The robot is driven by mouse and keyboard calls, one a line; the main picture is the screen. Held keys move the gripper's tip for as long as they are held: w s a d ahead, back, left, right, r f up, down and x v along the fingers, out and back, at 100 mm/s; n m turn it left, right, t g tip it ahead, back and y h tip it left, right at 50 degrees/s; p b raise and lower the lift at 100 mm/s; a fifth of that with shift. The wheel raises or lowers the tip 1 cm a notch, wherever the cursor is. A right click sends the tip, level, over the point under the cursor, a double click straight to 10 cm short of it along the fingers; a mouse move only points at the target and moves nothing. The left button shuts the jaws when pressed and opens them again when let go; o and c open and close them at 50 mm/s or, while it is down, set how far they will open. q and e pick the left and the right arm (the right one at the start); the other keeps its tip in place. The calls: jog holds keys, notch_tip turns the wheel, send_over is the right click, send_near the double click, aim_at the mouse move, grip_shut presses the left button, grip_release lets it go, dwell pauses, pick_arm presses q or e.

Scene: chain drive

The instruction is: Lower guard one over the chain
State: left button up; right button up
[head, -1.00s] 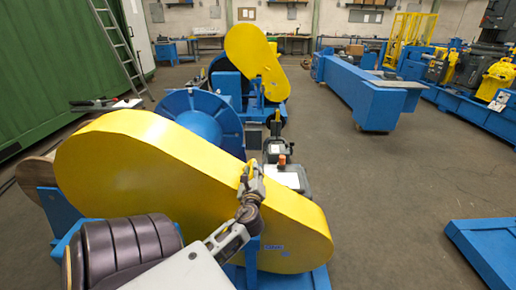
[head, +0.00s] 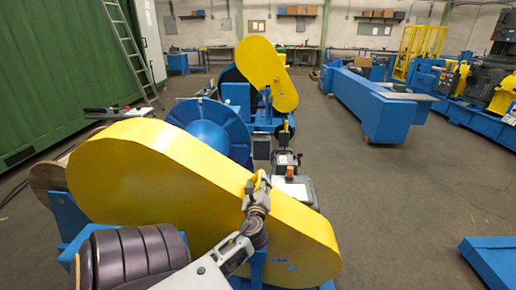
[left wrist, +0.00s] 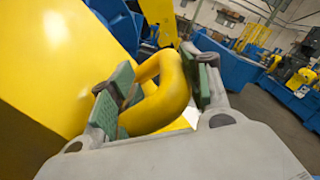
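Guard one is the large yellow teardrop-shaped cover (head: 170,175) across the foreground of the head view, its wide end at left and narrow end at lower right. The chain is hidden from view. My left gripper (head: 258,188) is at the guard's handle, towards its narrow end. In the left wrist view, the yellow looped handle (left wrist: 174,85) lies between the green-padded fingers of the left gripper (left wrist: 157,72). The fingers stand wide apart around it, and a gap shows beside the left pad. Contact at the right pad is unclear. My right gripper is not in view.
A blue drum (head: 213,128) stands behind the guard. A second yellow guard (head: 265,72) on a blue stand is farther back. A long blue beam (head: 375,100) and a low blue platform (head: 492,262) are at right. The floor between is clear.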

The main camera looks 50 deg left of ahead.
pick_arm(q)
jog(key=shift+d+f, duration=0.1)
jog(key=shift+f, duration=0.15)
jog(key=shift+s+d+f, duration=0.1)
jog(key=shift+s+d, duration=0.2)
jog(key=shift+d, duration=0.3)
jog(key=v, duration=0.4)
jog(key=shift+s+d, duration=0.1)
jog(key=shift+s, duration=0.1)
jog(key=v, duration=0.6)
jog(key=shift+s+r, duration=0.15)
jog(key=shift+r, duration=0.2)
